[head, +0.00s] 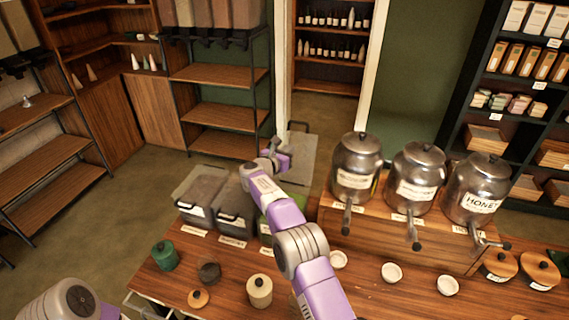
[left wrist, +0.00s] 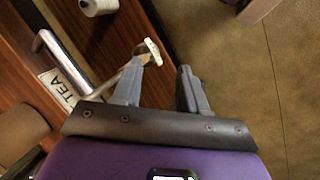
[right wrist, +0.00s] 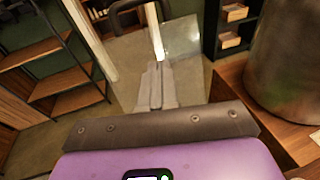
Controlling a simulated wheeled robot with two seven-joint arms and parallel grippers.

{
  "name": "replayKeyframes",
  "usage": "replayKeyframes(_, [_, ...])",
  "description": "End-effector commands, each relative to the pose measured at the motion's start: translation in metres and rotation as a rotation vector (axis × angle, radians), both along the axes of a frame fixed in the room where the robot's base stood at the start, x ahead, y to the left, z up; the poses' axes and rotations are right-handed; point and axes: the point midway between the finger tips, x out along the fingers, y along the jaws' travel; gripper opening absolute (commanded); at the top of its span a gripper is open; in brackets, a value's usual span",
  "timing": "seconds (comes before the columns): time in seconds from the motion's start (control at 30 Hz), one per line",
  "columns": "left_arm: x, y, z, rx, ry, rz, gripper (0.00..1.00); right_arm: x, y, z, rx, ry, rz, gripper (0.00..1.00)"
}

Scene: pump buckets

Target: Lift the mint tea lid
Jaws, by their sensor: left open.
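My right gripper (head: 287,148) reaches over the row of bins at the table's far edge. The lid (head: 303,158) hangs above and behind the rightmost bin (head: 265,228), which shows green and is partly hidden by my right arm. My left gripper (left wrist: 165,75) is open and empty, beside a card (left wrist: 60,88) reading TEA and a metal tube (left wrist: 62,60).
Two more bins stand left of it, one grey (head: 196,190) and one dark (head: 235,208). Metal pump buckets (head: 357,165) stand on a wooden box to the right. Jars, including a green (head: 165,256) and a cream one (head: 259,291), and small white bowls (head: 392,272) stand on the table.

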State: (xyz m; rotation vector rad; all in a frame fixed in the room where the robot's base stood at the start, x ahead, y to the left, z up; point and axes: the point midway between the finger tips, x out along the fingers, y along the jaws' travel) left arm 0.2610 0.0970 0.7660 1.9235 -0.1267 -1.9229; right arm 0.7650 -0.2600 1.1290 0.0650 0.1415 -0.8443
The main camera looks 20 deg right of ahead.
Motion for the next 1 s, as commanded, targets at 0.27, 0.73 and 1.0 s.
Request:
replayKeyframes(0.27, [0.0,0.0,-0.051,0.0,0.0,0.0,0.43,-0.021,0.015,-0.007,0.0,-0.002,0.002,0.0])
replayKeyframes(0.73, [0.0,0.0,-0.119,0.0,0.0,0.0,0.43,-0.066,0.045,-0.006,0.0,-0.002,0.004,0.0])
replayKeyframes(1.0, [0.0,0.0,-0.125,0.0,0.0,0.0,0.43,-0.075,0.05,-0.001,-0.001,0.0,0.001,0.0])
